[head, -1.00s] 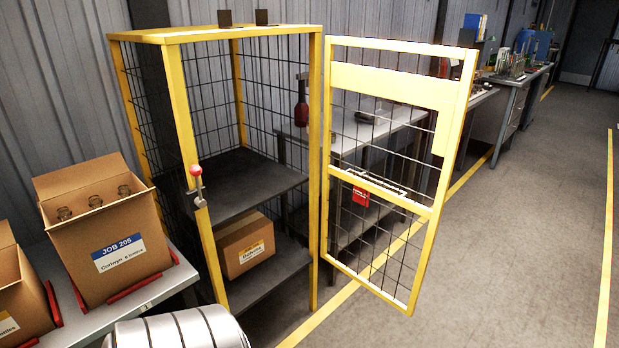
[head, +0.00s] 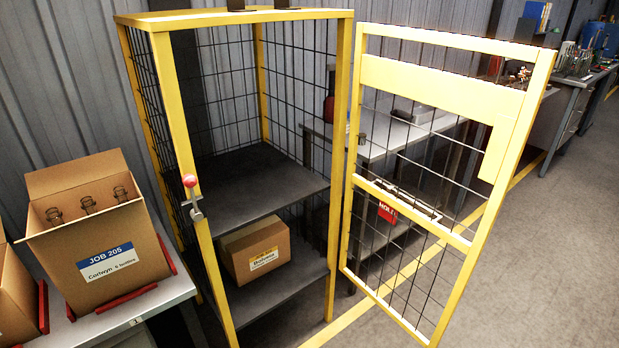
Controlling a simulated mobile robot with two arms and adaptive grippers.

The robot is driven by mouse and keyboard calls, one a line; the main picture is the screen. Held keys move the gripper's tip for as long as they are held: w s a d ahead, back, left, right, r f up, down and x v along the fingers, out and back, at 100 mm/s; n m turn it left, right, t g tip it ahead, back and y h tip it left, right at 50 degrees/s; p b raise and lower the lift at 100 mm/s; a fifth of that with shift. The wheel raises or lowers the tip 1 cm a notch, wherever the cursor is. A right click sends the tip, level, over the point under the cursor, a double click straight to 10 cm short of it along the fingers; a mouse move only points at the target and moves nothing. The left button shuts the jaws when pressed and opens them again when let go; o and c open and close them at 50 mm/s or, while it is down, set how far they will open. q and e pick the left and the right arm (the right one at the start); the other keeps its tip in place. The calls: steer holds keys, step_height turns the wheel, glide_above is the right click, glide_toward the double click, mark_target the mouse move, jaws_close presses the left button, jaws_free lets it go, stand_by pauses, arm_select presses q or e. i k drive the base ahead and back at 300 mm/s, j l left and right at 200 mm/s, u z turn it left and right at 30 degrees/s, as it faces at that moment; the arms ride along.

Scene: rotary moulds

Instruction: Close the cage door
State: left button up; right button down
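The yellow cage (head: 176,130) stands upright in the middle of the head view, with mesh sides and dark shelves. Its yellow-framed mesh door (head: 440,85) is swung wide open to the right, on the cage's right front post (head: 340,150). The door carries a horizontal handle bar (head: 400,200) and a red tag (head: 387,212). A latch with a red knob (head: 190,181) sits on the left front post. A cardboard box (head: 254,248) lies inside on the lower shelf. Neither of my grippers shows.
A grey bench (head: 168,296) at left holds open cartons, one labelled JOB 205 (head: 100,240). Workbenches (head: 575,95) stand along the wall behind the door. The grey floor (head: 560,260) at right is clear.

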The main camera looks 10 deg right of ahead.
mark_target(512, 113)
steer(key=i+l+u, duration=0.25)
steer(key=l+u, duration=0.2)
steer(key=l, duration=0.4)
steer(key=l+u, duration=0.45)
steer(key=l, duration=0.4)
steer(key=l+u, duration=0.45)
steer(key=l, duration=1.2)
steer(key=k+l, duration=0.15)
steer(key=l, duration=0.5)
